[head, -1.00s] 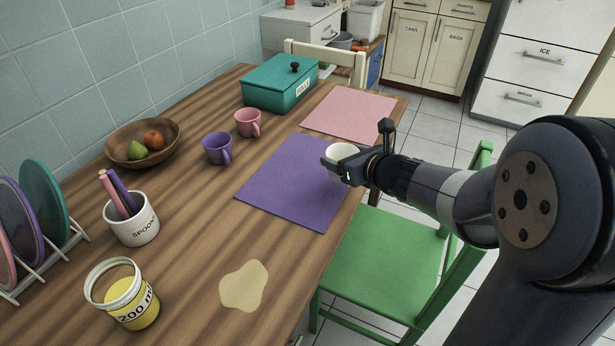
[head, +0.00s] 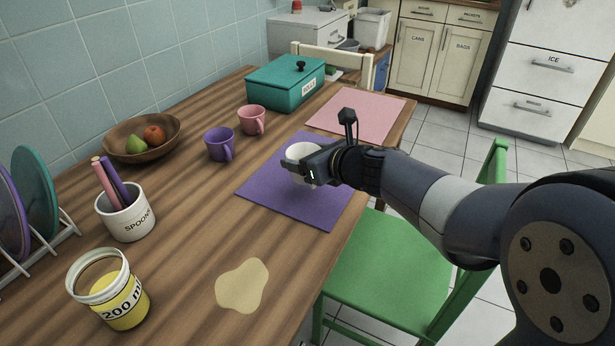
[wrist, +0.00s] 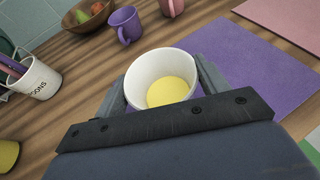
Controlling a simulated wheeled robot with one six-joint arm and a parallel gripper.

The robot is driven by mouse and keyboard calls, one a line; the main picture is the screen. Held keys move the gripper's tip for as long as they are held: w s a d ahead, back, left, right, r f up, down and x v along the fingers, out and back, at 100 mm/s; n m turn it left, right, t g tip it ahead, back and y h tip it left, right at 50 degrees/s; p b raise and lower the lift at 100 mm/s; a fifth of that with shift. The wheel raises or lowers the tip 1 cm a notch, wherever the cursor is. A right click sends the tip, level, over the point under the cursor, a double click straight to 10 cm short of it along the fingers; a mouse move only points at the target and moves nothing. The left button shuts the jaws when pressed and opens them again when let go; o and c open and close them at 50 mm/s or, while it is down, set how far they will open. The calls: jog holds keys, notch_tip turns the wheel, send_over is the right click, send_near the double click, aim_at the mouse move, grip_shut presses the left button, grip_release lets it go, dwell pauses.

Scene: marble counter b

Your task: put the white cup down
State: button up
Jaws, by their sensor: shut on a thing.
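The white cup (head: 299,153) is held in my gripper (head: 303,168), which is shut on it over the purple mat (head: 262,184). In the wrist view the cup (wrist: 138,73) sits between the two fingers (wrist: 162,85) and has yellow contents inside. It looks about upright. I cannot tell from these views whether its base touches the purple mat or hangs just above it.
A purple mug (head: 219,145) and a pink mug (head: 252,120) stand left of the mat. A pink mat (head: 362,112) lies behind. A pale spill (head: 242,286) and a 200 ml jar (head: 112,292) are nearer. A green chair (head: 385,270) stands at the right edge.

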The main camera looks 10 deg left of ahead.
jog(key=shift+f+b, duration=1.05)
jog(key=shift+f, duration=0.8)
jog(key=shift+f, duration=0.2)
jog(key=o, duration=1.1)
jog(key=shift+r, duration=0.1)
jog(key=shift+d+r, duration=0.1)
jog(key=shift+r, duration=0.1)
jog(key=p+v, duration=0.3)
jog(key=v, duration=0.8)
jog(key=shift+s+d, duration=0.3)
